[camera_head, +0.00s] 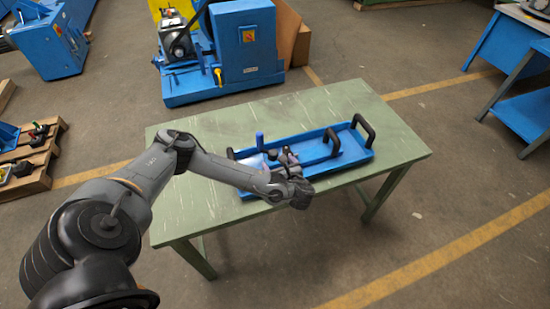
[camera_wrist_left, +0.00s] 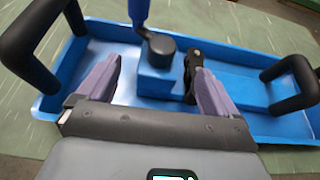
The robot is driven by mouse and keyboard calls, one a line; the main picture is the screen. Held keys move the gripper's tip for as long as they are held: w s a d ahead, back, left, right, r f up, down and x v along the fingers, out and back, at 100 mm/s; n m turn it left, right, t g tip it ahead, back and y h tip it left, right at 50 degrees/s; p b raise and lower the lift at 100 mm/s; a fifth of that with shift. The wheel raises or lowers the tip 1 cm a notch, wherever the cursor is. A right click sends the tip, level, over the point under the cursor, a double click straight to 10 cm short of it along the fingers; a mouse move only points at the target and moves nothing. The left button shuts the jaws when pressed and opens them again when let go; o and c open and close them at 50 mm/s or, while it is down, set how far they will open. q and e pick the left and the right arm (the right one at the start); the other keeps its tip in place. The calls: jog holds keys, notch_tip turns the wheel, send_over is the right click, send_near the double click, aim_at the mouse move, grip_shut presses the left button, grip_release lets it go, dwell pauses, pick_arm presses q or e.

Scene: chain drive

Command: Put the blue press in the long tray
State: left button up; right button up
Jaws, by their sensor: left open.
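The long blue tray (camera_head: 362,156) lies on the green table, with black loop handles standing up from it. The blue press (camera_wrist_left: 158,82) is inside the tray, towards its left part in the head view. It has a black round top and an upright blue lever, which shows in the head view (camera_head: 260,140). A black part stands beside the block. My left gripper (camera_wrist_left: 155,90) is open, its two purple-grey fingers apart near the sides of the press. In the head view my left gripper (camera_head: 282,160) partly hides the press. My right gripper is out of view.
The green table (camera_head: 385,112) is clear around the tray. A large blue machine (camera_head: 248,50) stands on the floor behind it. A wooden pallet (camera_head: 35,160) with small items is at the left, and a blue workbench (camera_head: 525,100) at the right.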

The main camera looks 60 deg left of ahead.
pick_arm(q)
jog(key=s+d+f+n+h, duration=0.25)
jog(key=s+d+h, duration=0.25)
jog(key=d, duration=0.9)
jog(key=s+d+f+n+h, duration=0.1)
jog(key=s+d+n+h, duration=0.25)
jog(key=d, duration=1.15)
jog(key=s+a+r+n+t+h, duration=0.1)
jog(key=s+r+n+h, duration=0.3)
jog(key=s+n, duration=0.5)
jog(key=a+n, duration=0.1)
jog(key=n, duration=0.2)
jog(key=shift+s+a+r+h, duration=0.15)
jog(key=shift+s+r+h, duration=0.1)
jog(key=shift+h, duration=0.1)
